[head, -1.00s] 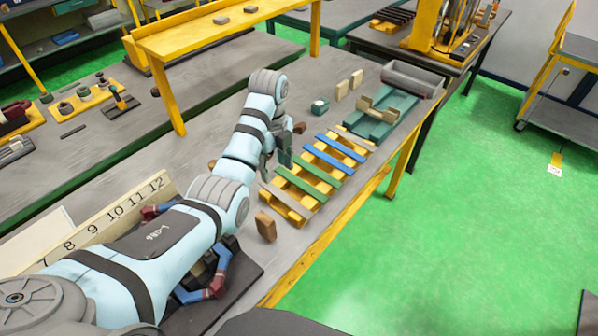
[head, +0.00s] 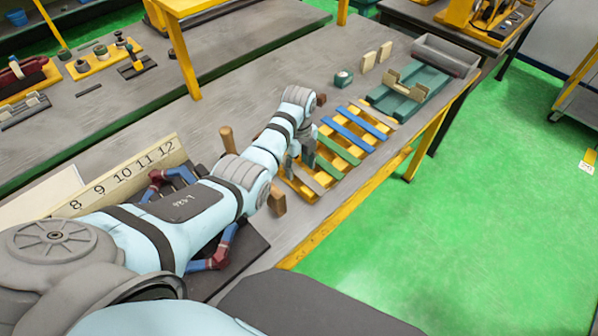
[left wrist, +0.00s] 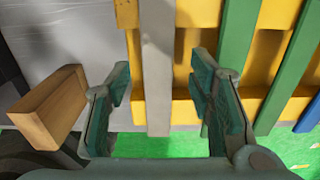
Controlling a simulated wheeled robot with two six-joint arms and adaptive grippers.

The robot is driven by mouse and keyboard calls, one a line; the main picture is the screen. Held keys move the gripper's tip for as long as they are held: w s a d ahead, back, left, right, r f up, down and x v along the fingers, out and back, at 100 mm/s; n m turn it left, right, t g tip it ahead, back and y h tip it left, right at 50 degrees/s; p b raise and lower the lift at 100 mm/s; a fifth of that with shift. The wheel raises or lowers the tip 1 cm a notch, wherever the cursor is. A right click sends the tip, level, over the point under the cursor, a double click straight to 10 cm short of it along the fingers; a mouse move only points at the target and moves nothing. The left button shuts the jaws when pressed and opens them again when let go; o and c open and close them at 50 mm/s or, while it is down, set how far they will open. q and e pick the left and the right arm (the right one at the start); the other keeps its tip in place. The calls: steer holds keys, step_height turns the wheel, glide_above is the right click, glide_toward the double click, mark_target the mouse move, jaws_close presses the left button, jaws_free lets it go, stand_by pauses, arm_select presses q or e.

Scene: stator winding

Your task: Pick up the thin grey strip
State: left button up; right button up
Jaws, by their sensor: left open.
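The thin grey strip (head: 308,180) lies across the near end of a yellow slatted rack (head: 292,186), next to the green strips. In the left wrist view the grey strip (left wrist: 157,60) runs up and down between my two open fingers. My left gripper (head: 301,155) is above this end of the rack and partly covers the strip in the head view. In the left wrist view the left gripper (left wrist: 160,88) straddles the strip with a gap on both sides and holds nothing. My right gripper is out of view.
Green strips (head: 338,149) and blue strips (head: 347,133) lie further along the rack. A wooden block (head: 277,200) stands beside it, left of my fingers in the wrist view (left wrist: 48,105). A green tray (head: 395,104) is beyond. A numbered board (head: 128,176) stands left.

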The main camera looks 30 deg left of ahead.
arm_select(q)
steer(key=shift+s, duration=0.15)
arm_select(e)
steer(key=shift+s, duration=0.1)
arm_select(q)
steer(key=shift+c, duration=1.1)
steer(key=c, duration=0.9)
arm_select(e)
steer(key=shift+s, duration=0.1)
arm_select(q)
steer(key=shift+r, duration=0.15)
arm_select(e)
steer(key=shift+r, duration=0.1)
